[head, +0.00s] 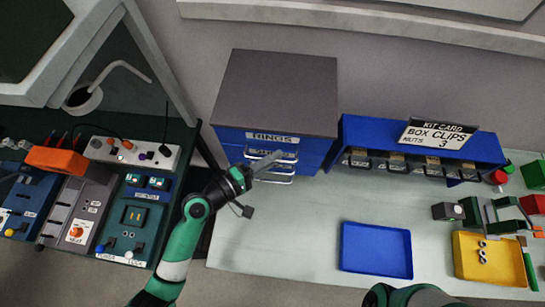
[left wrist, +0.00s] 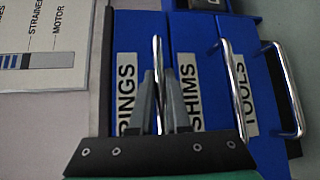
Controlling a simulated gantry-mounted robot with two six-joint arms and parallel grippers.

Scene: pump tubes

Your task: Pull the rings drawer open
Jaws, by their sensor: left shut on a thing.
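The rings drawer (head: 230,134) is the top drawer of a blue cabinet with a dark grey top (head: 280,90). Its front carries a white RINGS label, also in the left wrist view (left wrist: 127,90). My left gripper (head: 272,160) reaches the cabinet front from below. In the left wrist view its two fingers (left wrist: 160,85) are on either side of the metal rings handle (left wrist: 157,55), shut on it. The drawer front looks close to flush with the cabinet. My right gripper is out of view; only a green part of my right arm shows at the bottom edge.
Below are the shims drawer (left wrist: 188,90) and tools drawer (left wrist: 241,95), with protruding metal handles. A blue rack (head: 352,130) of bins stands right of the cabinet. A blue tray (head: 376,250) and a yellow tray (head: 510,272) lie on the table. The table before the cabinet is clear.

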